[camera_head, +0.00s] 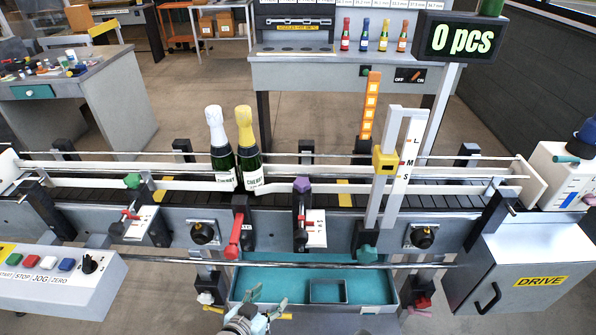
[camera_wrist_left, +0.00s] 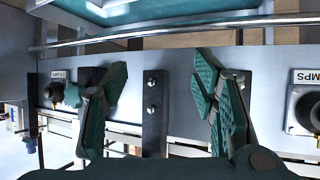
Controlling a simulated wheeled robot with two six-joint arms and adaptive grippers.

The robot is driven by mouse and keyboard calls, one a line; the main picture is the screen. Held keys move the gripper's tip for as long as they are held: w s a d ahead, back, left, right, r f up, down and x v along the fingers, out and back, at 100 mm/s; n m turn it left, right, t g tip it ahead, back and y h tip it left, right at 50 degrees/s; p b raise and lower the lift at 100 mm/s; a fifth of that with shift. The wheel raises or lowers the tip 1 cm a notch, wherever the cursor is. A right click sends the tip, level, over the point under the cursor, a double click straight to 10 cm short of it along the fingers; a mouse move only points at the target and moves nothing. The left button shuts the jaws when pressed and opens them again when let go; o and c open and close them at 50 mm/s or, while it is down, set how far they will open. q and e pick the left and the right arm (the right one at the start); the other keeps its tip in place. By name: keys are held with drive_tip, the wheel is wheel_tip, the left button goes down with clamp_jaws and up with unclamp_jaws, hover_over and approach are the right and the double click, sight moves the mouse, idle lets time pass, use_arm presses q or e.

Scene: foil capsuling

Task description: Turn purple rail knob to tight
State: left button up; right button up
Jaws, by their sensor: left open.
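The purple rail knob (camera_head: 302,185) sits on top of a dark upright bracket (camera_head: 299,222) at the front edge of the conveyor, with a small scale plate (camera_head: 316,228) beside it. My left gripper (camera_head: 262,299) is at the bottom centre of the head view, below and nearer than the knob and well apart from it. Its two teal-padded fingers are spread and empty in the left wrist view (camera_wrist_left: 160,88). Between and beyond them a dark bracket with bolts (camera_wrist_left: 153,115) shows. The purple knob does not show in the wrist view. My right gripper is not in view.
Two bottles, white-topped (camera_head: 219,150) and yellow-topped (camera_head: 247,150), stand on the conveyor left of the knob. A red lever (camera_head: 235,235) and a height gauge post (camera_head: 398,160) flank it. A front bar (camera_head: 340,265) and teal tray (camera_head: 270,285) lie between gripper and conveyor.

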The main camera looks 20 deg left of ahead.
sight(298, 189)
use_arm(q)
drive_tip(key=w+d+r+t+h+p, duration=0.1)
drive_tip(key=w+r+t, duration=0.15)
drive_tip(key=r, duration=0.95)
drive_tip(key=w+d+r+t+h+p, duration=0.1)
drive_tip(key=r+t, duration=0.2)
drive_tip(key=r, duration=0.9)
drive_tip(key=shift+t+y, duration=0.35)
drive_tip(key=shift+y, duration=0.15)
drive_tip(key=w, duration=0.5)
drive_tip(key=w+d, duration=0.1)
drive_tip(key=w, duration=0.8)
drive_tip(key=shift+w+d+r, duration=0.15)
drive_tip(key=shift+w+d, duration=0.1)
drive_tip(key=shift+w, duration=0.55)
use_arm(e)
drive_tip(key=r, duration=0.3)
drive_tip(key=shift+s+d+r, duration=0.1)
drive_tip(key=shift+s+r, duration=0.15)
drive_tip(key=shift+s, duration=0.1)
use_arm(q)
drive_tip(key=shift+c, duration=0.6)
